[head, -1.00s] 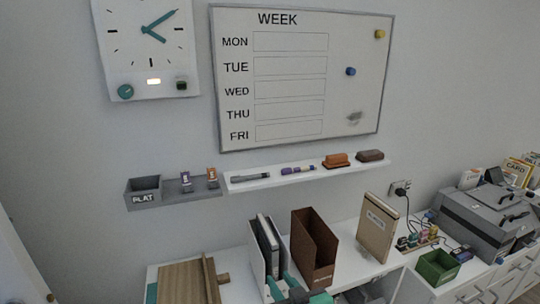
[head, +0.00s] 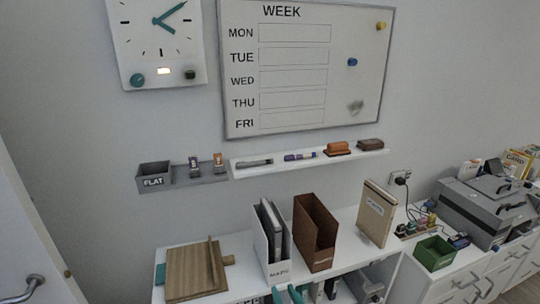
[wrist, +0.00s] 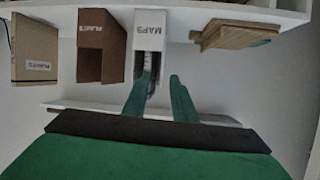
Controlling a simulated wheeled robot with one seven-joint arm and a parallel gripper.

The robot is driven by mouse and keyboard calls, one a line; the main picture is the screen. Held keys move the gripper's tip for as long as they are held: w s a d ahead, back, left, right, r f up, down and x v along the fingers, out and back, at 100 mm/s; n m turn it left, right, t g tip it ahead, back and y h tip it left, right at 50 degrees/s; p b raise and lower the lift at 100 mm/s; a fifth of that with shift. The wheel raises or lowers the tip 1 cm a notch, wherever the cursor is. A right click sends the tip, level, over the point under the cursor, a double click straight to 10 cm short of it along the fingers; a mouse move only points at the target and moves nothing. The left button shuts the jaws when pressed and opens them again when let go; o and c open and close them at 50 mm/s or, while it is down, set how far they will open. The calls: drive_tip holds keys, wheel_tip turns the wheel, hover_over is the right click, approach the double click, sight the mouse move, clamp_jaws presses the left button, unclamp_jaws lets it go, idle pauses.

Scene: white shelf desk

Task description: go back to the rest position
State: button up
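My gripper (head: 288,295) shows at the bottom edge of the head view, in front of the white MAPS file holder (head: 268,269). In the wrist view my gripper (wrist: 157,78) has two green fingers apart with nothing seen held between them. The MAPS holder (wrist: 148,18) stands upright on the shelf desk beyond the fingertips, upside down in the picture. The brown file box (wrist: 102,45) and the tan box (wrist: 35,53) stand to its left there. In the head view the brown box (head: 314,233) and tan box (head: 376,214) stand to its right.
A wooden board (head: 192,272) lies on the desk's left part. A green bin (head: 434,253) and grey machine (head: 485,210) are at the right. Above are a wall ledge (head: 310,161), a whiteboard (head: 300,70) and a clock (head: 158,40). A door handle (head: 24,288) is at lower left.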

drive_tip(key=s+f+m+h, duration=0.3)
drive_tip(key=s+f, duration=1.1)
drive_tip(key=s, duration=0.1)
drive_tip(key=s+a+t, duration=0.1)
drive_tip(key=s+a, duration=0.1)
drive_tip(key=s, duration=0.8)
drive_tip(key=s+a+r+n+t, duration=0.1)
drive_tip(key=s, duration=1)
drive_tip(key=shift+a, duration=0.4)
